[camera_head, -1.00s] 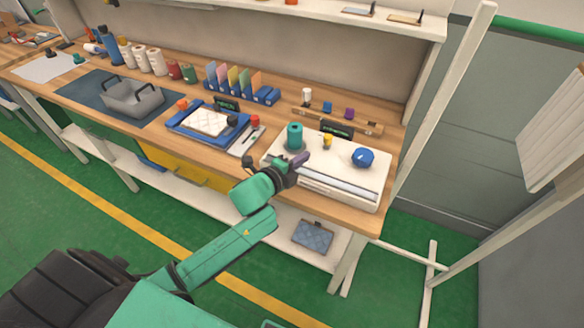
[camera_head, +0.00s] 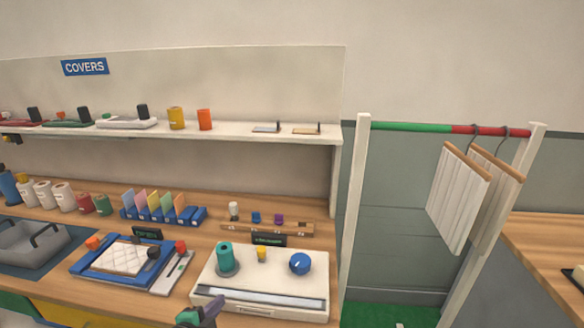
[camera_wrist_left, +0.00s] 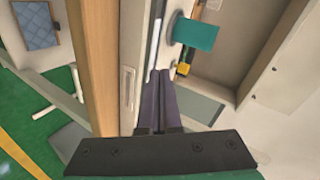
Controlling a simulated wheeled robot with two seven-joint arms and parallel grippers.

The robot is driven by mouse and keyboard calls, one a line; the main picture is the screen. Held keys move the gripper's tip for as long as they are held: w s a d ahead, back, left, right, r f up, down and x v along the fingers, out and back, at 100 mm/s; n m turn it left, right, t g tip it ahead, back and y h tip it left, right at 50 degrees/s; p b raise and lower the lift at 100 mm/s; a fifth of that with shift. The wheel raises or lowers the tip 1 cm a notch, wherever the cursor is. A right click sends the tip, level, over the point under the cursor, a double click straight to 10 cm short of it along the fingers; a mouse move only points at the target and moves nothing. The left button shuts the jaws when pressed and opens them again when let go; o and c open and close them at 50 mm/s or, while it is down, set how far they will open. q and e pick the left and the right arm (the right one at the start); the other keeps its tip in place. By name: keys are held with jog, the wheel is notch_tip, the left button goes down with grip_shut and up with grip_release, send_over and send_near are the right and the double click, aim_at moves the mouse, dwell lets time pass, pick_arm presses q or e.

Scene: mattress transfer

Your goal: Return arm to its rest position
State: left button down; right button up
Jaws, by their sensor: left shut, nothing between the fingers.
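My left gripper (camera_head: 205,313) shows at the bottom edge of the head view, in front of the white machine's left end. Its dark purple fingers also show in the left wrist view (camera_wrist_left: 160,100), closed together with nothing between them. The rest of the left arm is below the head view. The white machine (camera_head: 208,282) carries a teal cylinder (camera_head: 225,257), a small yellow piece (camera_head: 262,254) and a blue knob (camera_head: 300,264). In the wrist view the teal cylinder (camera_wrist_left: 196,34) is just beyond the fingertips. My right gripper is not in view.
The wooden bench (camera_head: 180,208) edge lies close to the left gripper. A blue tray (camera_head: 92,270) with a quilted white pad (camera_head: 121,256) is left of the machine. A shelf (camera_head: 235,133) hangs above. White panels (camera_head: 457,197) hang from a rail at right.

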pick_arm(q)
jog(key=s+a+f+n+g, duration=0.1)
jog(key=s+f+n+g, duration=0.2)
jog(key=s+n, duration=0.25)
jog(key=s+a+f+n+g+y, duration=0.1)
jog(key=s+f+n+g, duration=0.1)
jog(key=s+n+g, duration=0.3)
jog(key=s+a+f+n+g, duration=0.1)
jog(key=s+f+n, duration=0.25)
jog(key=s, duration=0.35)
jog(key=s+f+g, duration=0.1)
jog(key=s+f, duration=0.1)
jog(key=f, duration=1)
jog(key=s+f, duration=0.2)
jog(key=f, duration=1)
jog(key=s+a+f+g, duration=0.1)
jog(key=s+a+f, duration=0.1)
jog(key=s+f, duration=1)
jog(key=s, duration=0.3)
jog(key=shift+a+f+g+y, duration=0.3)
jog(key=shift+a+f, duration=0.05)
jog(key=shift+a, duration=0.05)
